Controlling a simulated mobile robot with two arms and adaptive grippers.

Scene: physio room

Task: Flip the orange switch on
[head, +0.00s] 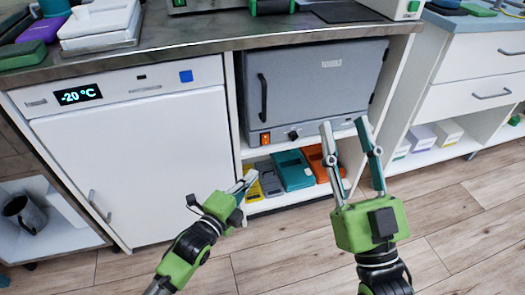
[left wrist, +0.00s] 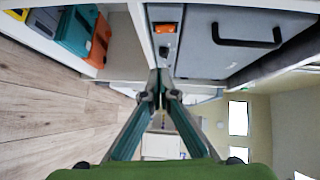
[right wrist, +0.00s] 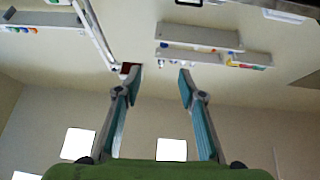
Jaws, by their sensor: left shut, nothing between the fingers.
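The orange switch (head: 265,138) is on the lower front strip of a grey oven-like unit (head: 315,85), left of a black knob (head: 293,134). In the left wrist view the switch (left wrist: 166,28) shows ahead of the fingertips, with the knob (left wrist: 163,51) beside it. Whether the switch is on or off is too small to tell. My left gripper (head: 250,178) is shut and empty, below the switch and apart from it; its closed tips (left wrist: 159,76) show in the left wrist view.
A white freezer (head: 135,160) reading -20 °C stands left of the unit. The shelf below the unit holds teal (head: 292,170) and orange (head: 318,162) cases. A counter (head: 200,45) runs above. White drawers (head: 475,90) stand right. The wooden floor in front is clear.

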